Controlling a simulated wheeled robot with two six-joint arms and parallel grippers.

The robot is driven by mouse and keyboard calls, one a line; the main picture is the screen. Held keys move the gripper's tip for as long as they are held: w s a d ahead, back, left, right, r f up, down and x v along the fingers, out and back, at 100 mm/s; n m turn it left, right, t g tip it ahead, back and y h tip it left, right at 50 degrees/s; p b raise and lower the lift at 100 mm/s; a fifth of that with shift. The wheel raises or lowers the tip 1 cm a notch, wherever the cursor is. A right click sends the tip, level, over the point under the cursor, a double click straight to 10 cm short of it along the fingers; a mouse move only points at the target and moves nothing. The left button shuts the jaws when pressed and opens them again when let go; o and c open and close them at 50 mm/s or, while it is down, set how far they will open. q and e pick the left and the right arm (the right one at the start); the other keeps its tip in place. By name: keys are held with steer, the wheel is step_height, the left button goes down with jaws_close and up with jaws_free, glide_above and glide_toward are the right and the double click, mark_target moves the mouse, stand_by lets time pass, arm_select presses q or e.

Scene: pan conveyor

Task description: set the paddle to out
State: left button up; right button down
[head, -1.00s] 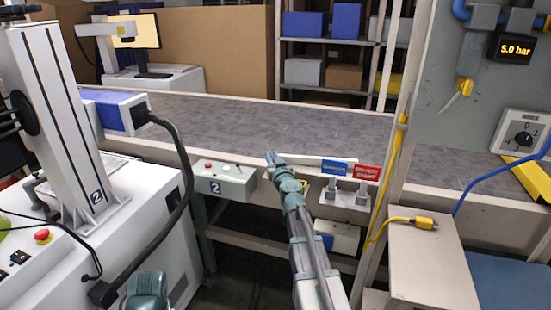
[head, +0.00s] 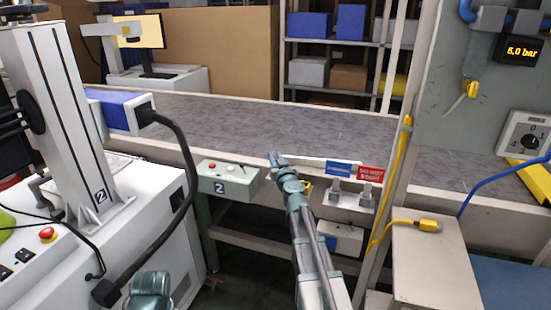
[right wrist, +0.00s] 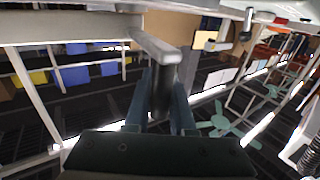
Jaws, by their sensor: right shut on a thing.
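The paddle (head: 312,162) is a pale flat bar along the near edge of the conveyor, left of the blue and red signs. My right gripper (head: 275,159) is at its left end. In the right wrist view, the gripper (right wrist: 162,105) is shut on a dark upright handle (right wrist: 163,88) under a grey bar (right wrist: 158,47). The fingers stand on either side of the handle. The paddle's pivot cannot be made out.
The grey conveyor belt (head: 240,122) is bare in its middle. A control box marked 2 (head: 228,182) is just left of my right gripper. Blue and red signs (head: 353,170) stand right of it. A beige post (head: 397,145) and a small table (head: 425,255) are further right.

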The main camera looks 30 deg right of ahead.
steer(key=shift+w+a, duration=0.1)
steer(key=c, duration=0.8)
jaws_free()
steer(key=shift+o, duration=0.2)
steer(key=shift+s, duration=0.2)
steer(key=v, duration=1.3)
steer(key=shift+s, duration=0.2)
